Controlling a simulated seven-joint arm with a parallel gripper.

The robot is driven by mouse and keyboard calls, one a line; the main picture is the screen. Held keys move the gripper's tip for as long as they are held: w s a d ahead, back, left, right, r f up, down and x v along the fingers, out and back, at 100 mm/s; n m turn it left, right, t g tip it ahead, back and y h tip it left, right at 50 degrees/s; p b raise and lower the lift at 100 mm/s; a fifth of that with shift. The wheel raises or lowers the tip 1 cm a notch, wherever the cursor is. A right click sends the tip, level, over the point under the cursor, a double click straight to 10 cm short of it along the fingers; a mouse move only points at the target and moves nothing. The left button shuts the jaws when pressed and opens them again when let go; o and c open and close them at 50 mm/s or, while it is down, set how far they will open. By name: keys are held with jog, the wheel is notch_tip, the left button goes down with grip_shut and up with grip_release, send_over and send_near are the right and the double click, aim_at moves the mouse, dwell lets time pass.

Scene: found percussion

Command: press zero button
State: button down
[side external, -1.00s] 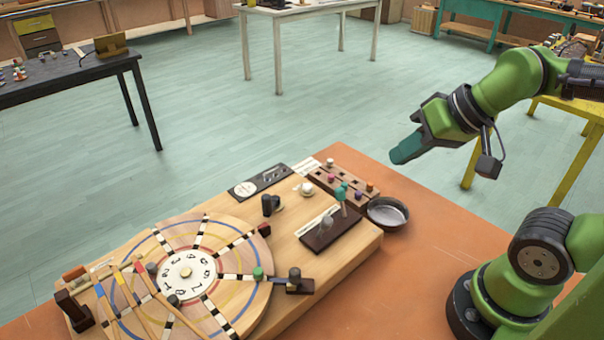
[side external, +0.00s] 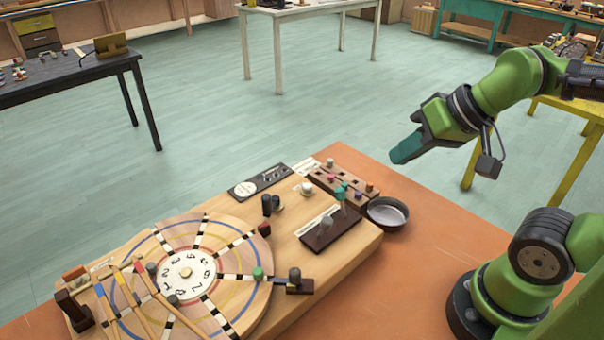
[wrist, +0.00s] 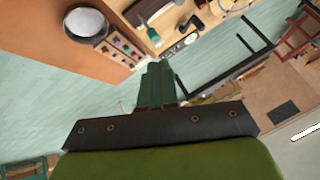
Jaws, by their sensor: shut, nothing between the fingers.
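My gripper (side external: 407,148) is shut and empty, held high above the right of the orange table, well apart from the wooden instrument. Its teal fingers also show together in the wrist view (wrist: 157,82). The instrument's wooden base (side external: 345,262) carries a big round wheel (side external: 226,257) with a white numbered dial (side external: 188,272) at its centre. A small white knob or button (side external: 305,188) stands near the base's back edge. A black panel (side external: 264,181) with a white disc lies behind it. No button marked zero can be read, so I cannot tell which one it is.
A grey metal pan (side external: 388,212) stands beside the base on the orange table (side external: 430,225). A block with coloured pegs (side external: 342,182) and a dark stand with a teal mallet-like piece (side external: 341,192) rise near it. Wooden sticks (side external: 128,300) lie across the wheel's left.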

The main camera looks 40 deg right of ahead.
jog(key=m+t+h, duration=0.1)
jog(key=m+t, duration=0.1)
jog(key=m, duration=0.2)
send_over(311, 187)
notch_tip(311, 187, down, 7)
jog(key=shift+d+f, duration=0.1)
jog(key=shift+f, duration=4.3)
jog(key=shift+f, duration=0.1)
